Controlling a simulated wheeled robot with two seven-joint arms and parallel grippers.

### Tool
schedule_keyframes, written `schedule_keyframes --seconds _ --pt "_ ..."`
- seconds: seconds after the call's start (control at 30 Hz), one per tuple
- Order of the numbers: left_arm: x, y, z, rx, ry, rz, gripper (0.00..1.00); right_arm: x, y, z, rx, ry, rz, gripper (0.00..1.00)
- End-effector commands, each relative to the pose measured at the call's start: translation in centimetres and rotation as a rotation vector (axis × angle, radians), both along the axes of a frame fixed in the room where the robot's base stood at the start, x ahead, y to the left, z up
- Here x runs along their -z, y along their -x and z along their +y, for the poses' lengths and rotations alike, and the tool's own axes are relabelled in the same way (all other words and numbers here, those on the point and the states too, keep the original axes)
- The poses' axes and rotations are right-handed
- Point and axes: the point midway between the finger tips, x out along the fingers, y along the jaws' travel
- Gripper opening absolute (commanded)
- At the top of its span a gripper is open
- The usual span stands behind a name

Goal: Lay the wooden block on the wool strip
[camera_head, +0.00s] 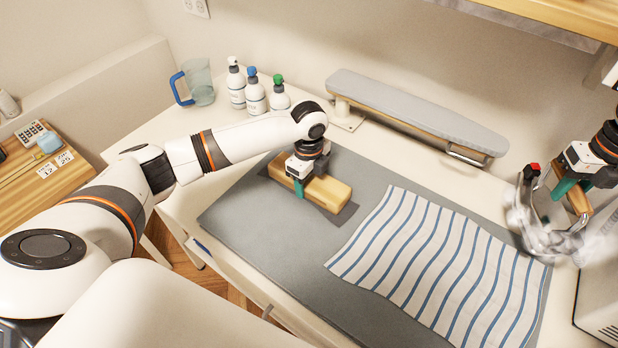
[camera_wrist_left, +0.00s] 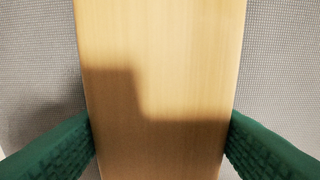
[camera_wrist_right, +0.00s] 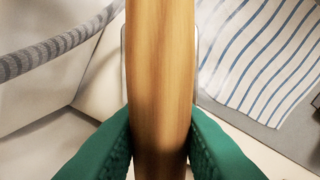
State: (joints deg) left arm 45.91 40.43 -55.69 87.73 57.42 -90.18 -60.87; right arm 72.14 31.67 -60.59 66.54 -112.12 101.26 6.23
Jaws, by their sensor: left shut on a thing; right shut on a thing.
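The wooden block (camera_head: 328,193) is a pale, long bar over the grey mat (camera_head: 240,215). A dark grey strip, seemingly the wool strip (camera_head: 343,217), shows past the block's ends; the block hides most of it. I cannot tell whether the block touches it. My left gripper (camera_head: 306,184) is shut on the block, green fingers on both sides; the block also shows in the left wrist view (camera_wrist_left: 160,60). My right gripper (camera_head: 571,190) is shut on the wooden handle (camera_wrist_right: 160,70) of a silver iron (camera_head: 530,225), held at the right with white steam around it.
A blue-striped cloth (camera_head: 440,260) lies on the mat's right part. A padded sleeve board (camera_head: 415,110) stands behind the mat. Several bottles (camera_head: 255,97) and a blue-handled jug (camera_head: 198,82) stand at the back left. The mat's front left is bare.

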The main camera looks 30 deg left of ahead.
Motion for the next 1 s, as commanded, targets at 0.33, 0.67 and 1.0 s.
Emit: schedule_keyframes --seconds 0.33,0.67,1.0 --pt "1.4 0.8 -0.2 0.003 0.000 0.025 0.82 -0.2 -0.2 0.1 0.000 -0.003 -0.008 0.00" --pt "1.4 0.8 -0.3 0.003 0.002 0.028 0.82 -0.2 -0.2 0.1 0.000 -0.003 -0.008 0.00" --pt "0.1 0.8 -0.3 0.004 0.001 0.026 0.82 0.0 -0.2 0.1 0.000 -0.003 -0.008 0.00"
